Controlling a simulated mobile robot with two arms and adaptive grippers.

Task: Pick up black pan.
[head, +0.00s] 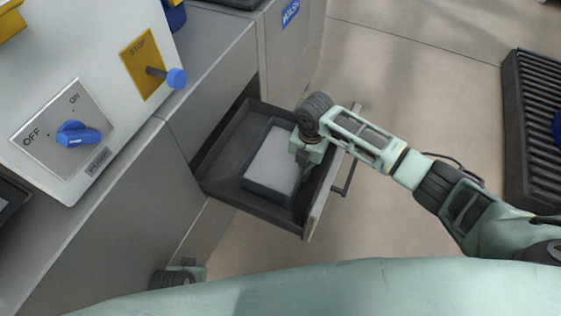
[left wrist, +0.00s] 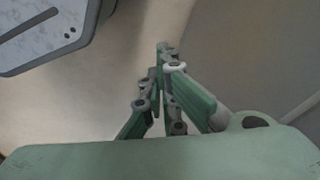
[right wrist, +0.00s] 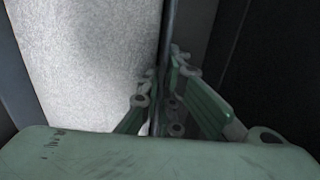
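The black pan (head: 265,193) sits inside the open drawer; it is a dark rectangular tray with a pale grey, grainy surface inside. My right gripper (head: 299,162) reaches down at the pan's right side in the head view. In the right wrist view the pan's thin dark wall (right wrist: 168,30) runs between the fingers (right wrist: 165,75), which look closed on it. The pan seems to rest in the drawer; its underside is hidden. My left gripper (left wrist: 167,58) is shut and empty above bare floor in the left wrist view.
The drawer (head: 225,170) stands out from a grey cabinet (head: 110,220), with a handle (head: 350,175) on its front. A control box (head: 75,100) with blue switches stands on top. A dark ribbed crate or conveyor (head: 530,130) is at right. Floor between is clear.

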